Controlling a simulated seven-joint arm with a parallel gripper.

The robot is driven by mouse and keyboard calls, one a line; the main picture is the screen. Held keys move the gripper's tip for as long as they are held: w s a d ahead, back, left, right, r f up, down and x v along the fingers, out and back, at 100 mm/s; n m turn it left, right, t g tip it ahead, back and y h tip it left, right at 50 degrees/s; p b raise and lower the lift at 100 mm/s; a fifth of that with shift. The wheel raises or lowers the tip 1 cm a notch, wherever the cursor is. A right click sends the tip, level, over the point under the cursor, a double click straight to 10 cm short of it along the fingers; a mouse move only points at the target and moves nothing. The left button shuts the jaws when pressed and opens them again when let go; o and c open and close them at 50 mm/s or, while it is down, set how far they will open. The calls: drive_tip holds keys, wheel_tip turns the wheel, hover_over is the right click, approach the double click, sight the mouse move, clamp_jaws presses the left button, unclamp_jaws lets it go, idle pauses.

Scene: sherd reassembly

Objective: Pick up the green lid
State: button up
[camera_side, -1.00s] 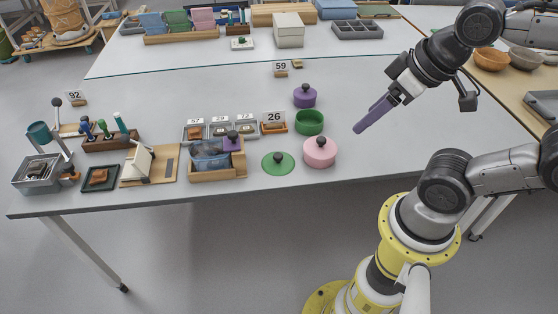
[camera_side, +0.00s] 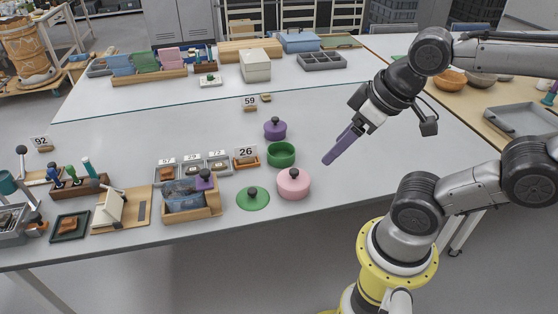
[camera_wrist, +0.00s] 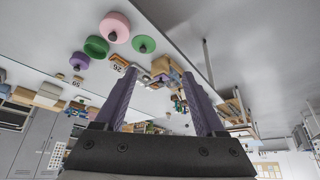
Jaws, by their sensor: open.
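The green lid (camera_side: 253,199) lies flat on the table near its front edge, with a dark knob on top. It also shows in the wrist view (camera_wrist: 143,44). The pink lidded pot (camera_side: 293,185) stands close to its right, and the open green pot (camera_side: 281,154) stands behind. My gripper (camera_side: 328,161) has purple fingers and is in the air to the right of the pots, apart from the lid. In the wrist view the fingers (camera_wrist: 160,85) are spread with nothing between them.
A purple lidded pot (camera_side: 275,129) stands behind the green pot. The table right of the pots is clear.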

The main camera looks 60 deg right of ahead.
wheel_tip(320, 180, up, 2)
drive_tip(key=w+d+r+n, duration=0.1)
drive_tip(key=w+n, duration=0.1)
drive_tip(key=n, duration=0.2)
drive_tip(key=n+g+h, duration=0.5)
drive_tip(key=n+g, duration=0.1)
drive_tip(key=n, duration=0.8)
hover_over(252, 190)
drive_tip(key=a, duration=0.3)
wheel_tip(252, 190, down, 28)
drive_tip(key=shift+s+r, duration=0.1)
drive_tip(key=shift+y, duration=0.3)
drive_tip(key=shift+x, duration=3)
